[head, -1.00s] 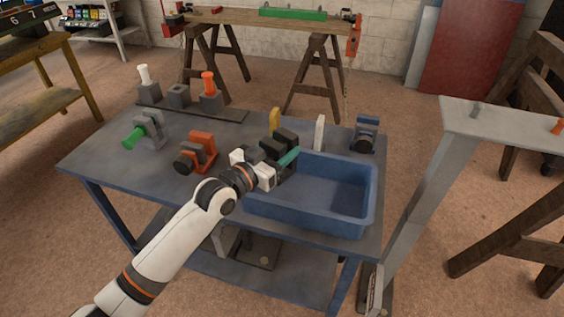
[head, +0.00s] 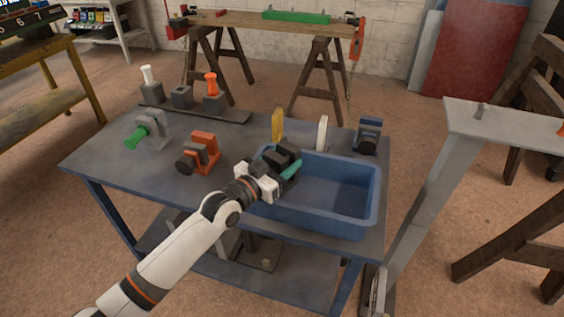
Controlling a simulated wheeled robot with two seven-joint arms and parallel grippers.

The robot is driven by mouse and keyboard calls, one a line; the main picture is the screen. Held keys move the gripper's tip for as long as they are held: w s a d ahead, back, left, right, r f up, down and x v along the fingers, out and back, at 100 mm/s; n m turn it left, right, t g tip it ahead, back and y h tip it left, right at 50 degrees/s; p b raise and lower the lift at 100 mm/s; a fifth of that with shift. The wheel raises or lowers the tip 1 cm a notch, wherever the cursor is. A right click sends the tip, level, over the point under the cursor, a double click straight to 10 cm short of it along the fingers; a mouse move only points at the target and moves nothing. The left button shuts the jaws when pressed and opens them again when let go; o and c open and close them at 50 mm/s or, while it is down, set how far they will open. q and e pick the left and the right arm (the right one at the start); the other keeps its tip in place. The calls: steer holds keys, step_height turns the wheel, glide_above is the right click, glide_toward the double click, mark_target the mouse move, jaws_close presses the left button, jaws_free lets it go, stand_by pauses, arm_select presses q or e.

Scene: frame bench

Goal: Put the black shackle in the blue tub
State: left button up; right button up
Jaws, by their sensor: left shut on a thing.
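My left gripper (head: 278,174) reaches over the left end of the blue tub (head: 345,228) and is shut on the black shackle (head: 288,153). A teal piece (head: 292,170) shows at the shackle's side, over the tub's opening. The dark fingers and the dark shackle blend together, so the exact grip is hard to see. The held shackle is above the tub's left part; I cannot tell its height over the floor. The visible part of the tub's floor is empty. My right gripper is not in view.
On the blue bench (head: 105,165) stand a grey piece with a green handle (head: 137,138), an orange piece (head: 204,148) and a blue piece (head: 369,133). Yellow (head: 278,125) and white (head: 322,131) upright pieces stand behind the tub. A rack (head: 190,108) lies at the back left.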

arm_select(q)
steer(key=o, duration=1.4)
steer(key=shift+s+f, duration=0.2)
steer(key=shift+f, duration=0.75)
steer(key=shift+r+g, duration=0.3)
steer(key=shift+r+p, duration=0.5)
steer(key=shift+p, duration=0.15)
steer(key=v, duration=1.1)
steer(key=shift+s+a+b, duration=0.2)
steer(key=shift+a+b, duration=0.1)
steer(key=shift+b, duration=0.1)
